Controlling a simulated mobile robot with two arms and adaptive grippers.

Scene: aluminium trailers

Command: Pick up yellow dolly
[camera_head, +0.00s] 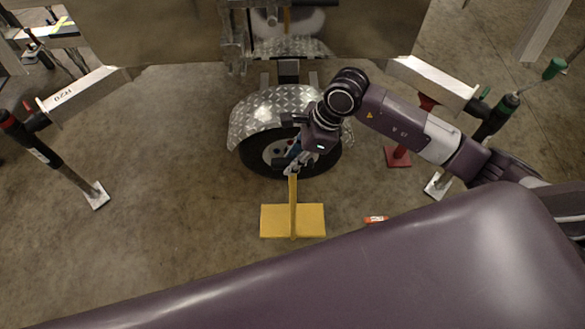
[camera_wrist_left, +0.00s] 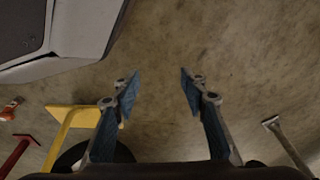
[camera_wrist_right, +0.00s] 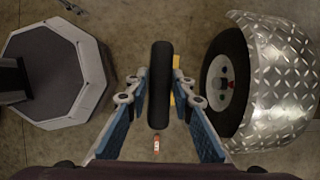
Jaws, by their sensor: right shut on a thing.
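The yellow dolly (camera_head: 308,222) stands upright on the floor in the head view, a flat yellow plate with a thin upright post. My right gripper (camera_head: 293,168) is at the top of that post. In the right wrist view its fingers (camera_wrist_right: 159,82) are shut on both sides of a dark rounded bar, the dolly's handle, with a bit of yellow (camera_wrist_right: 172,97) below. My left gripper (camera_wrist_left: 157,88) shows only in the left wrist view, open and empty above bare floor. The dolly's yellow post and plate (camera_wrist_left: 70,117) show left of it there.
A trailer wheel (camera_head: 262,153) under a metal tread-plate fender (camera_head: 262,108) is right behind the dolly. A small orange object (camera_head: 376,219) lies to the dolly's right. A red stand (camera_head: 397,157) and support legs (camera_head: 45,152) stand around. The floor left of the dolly is clear.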

